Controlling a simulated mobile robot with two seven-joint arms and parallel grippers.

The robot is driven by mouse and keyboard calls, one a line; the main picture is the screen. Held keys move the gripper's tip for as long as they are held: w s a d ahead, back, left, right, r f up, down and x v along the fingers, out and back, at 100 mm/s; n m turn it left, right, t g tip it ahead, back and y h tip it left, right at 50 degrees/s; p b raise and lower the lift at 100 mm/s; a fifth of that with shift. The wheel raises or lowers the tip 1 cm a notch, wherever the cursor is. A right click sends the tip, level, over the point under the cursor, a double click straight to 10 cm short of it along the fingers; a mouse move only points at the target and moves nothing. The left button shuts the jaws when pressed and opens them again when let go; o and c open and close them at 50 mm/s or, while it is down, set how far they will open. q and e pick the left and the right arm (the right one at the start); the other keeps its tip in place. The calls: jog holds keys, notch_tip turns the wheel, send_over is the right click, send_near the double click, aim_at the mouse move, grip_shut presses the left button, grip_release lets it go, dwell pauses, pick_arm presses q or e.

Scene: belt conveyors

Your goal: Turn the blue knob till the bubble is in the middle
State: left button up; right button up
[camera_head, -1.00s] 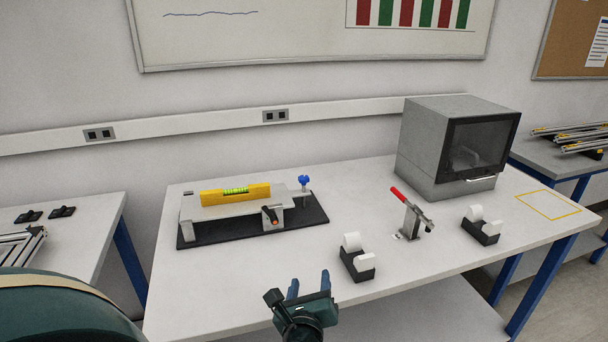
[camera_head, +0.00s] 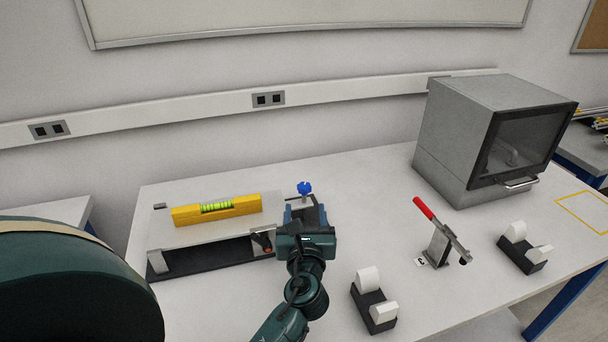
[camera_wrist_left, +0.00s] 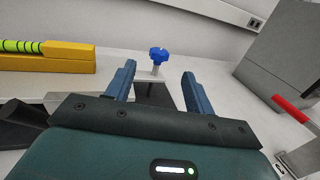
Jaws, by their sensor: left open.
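The blue knob (camera_head: 304,188) stands on a screw at the right end of a tilting plate (camera_head: 190,234). A yellow spirit level (camera_head: 240,206) with a green vial lies on the plate; the bubble's position is too small to tell. My left gripper (camera_head: 304,212) is just in front of the knob, in line with it. In the left wrist view the open fingers (camera_wrist_left: 160,85) point toward the knob (camera_wrist_left: 158,56), which shows between and beyond them, untouched. The level (camera_wrist_left: 50,58) shows at the left there. My right gripper is not in view.
Two tape dispensers (camera_head: 374,305) and (camera_head: 522,254) stand at the front right. A toggle clamp with a red handle (camera_head: 424,208) is between them. A grey box with a dark door (camera_head: 490,140) stands at the back right.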

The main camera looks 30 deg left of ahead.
aim_at(304, 191)
pick_arm(q)
jog(key=b+x, duration=0.2)
jog(key=x, duration=0.8)
jog(key=shift+w+a+b, duration=0.2)
jog(key=shift+w+b, duration=0.1)
jog(key=shift+w+a+r, duration=0.1)
jog(key=shift+w+a, duration=0.3)
jog(key=shift+w, duration=0.2)
jog(key=shift+c, duration=0.2)
jog(key=c, duration=0.9)
